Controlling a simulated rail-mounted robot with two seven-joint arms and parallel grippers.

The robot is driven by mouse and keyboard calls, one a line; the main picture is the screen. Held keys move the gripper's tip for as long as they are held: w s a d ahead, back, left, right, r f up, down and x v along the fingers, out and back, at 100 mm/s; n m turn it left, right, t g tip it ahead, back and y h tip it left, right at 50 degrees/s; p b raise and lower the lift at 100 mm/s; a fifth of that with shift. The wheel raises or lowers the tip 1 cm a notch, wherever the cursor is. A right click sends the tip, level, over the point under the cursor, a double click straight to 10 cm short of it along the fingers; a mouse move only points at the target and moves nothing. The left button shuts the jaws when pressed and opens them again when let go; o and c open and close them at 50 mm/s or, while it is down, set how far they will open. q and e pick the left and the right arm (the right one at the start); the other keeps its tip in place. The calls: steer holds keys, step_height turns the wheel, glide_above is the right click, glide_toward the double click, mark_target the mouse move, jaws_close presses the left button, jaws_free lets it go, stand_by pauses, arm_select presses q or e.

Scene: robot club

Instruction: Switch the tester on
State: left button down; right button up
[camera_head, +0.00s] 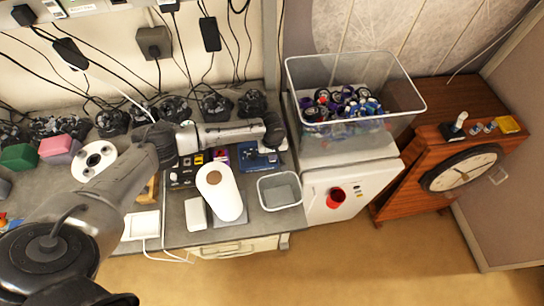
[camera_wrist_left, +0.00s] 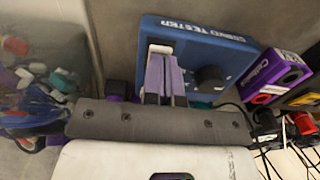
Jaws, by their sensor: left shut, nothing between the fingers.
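The tester is a blue box lettered "SERVO TESTER" (camera_wrist_left: 232,57) with a dark round knob (camera_wrist_left: 208,78) on its face. In the head view the tester (camera_head: 257,160) lies on the grey bench, below the end of my left arm. My left gripper (camera_wrist_left: 163,55) is shut and empty, its two fingers side by side over the tester's face. I cannot tell whether the fingers touch it. They cover part of the face, and I cannot make out a switch. My right gripper is not in view.
A purple box (camera_wrist_left: 268,75) with cables stands beside the tester. On the bench are a white roll (camera_head: 221,192) and an empty grey bin (camera_head: 280,191). A clear tub (camera_head: 355,75) of coloured items stands to the right. Black adapters and cables line the back.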

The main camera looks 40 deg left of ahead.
arm_select(q)
steer(key=shift+f, duration=0.7)
stand_by(0.3)
steer(key=shift+r, duration=0.1)
steer(key=shift+r+p, duration=0.65)
steer(key=shift+r, duration=0.05)
step_height(320, 180, up, 6)
steer(key=p, duration=0.6)
steer(key=shift+f+p, duration=0.25)
steer(key=shift+p, duration=0.1)
